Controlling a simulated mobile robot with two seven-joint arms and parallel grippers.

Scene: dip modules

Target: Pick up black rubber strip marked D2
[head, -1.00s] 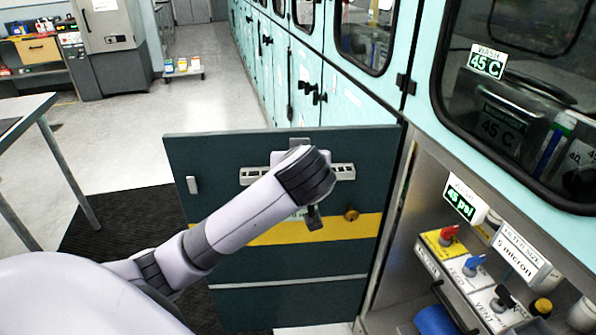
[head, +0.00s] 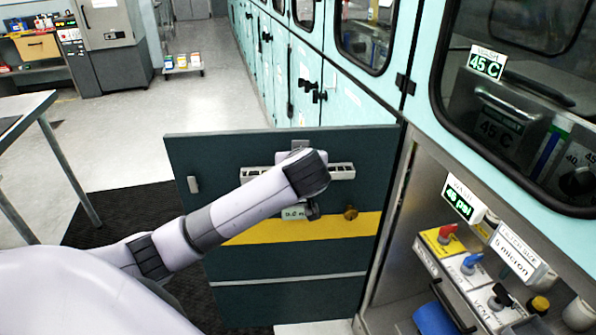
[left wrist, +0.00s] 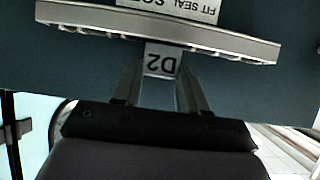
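A small pale tag marked D2 (left wrist: 162,62) shows upside down in the left wrist view, just below a pale rail (left wrist: 160,28). The fingers of my left gripper (left wrist: 160,90) stand apart on either side of the tag, with a narrow gap visible. I cannot make out the black rubber of the strip against the dark panel. In the head view my left arm reaches across the dark open door panel (head: 240,160), and its wrist covers the middle of the rail (head: 342,171). The left fingers are mostly hidden there. My right gripper is not in view.
A yellow band (head: 340,226) and a brass-coloured knob (head: 351,213) lie low on the door panel. At the right is an open bay with red and blue valve handles (head: 474,261). A table (head: 30,108) stands at the left; open floor lies behind the door.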

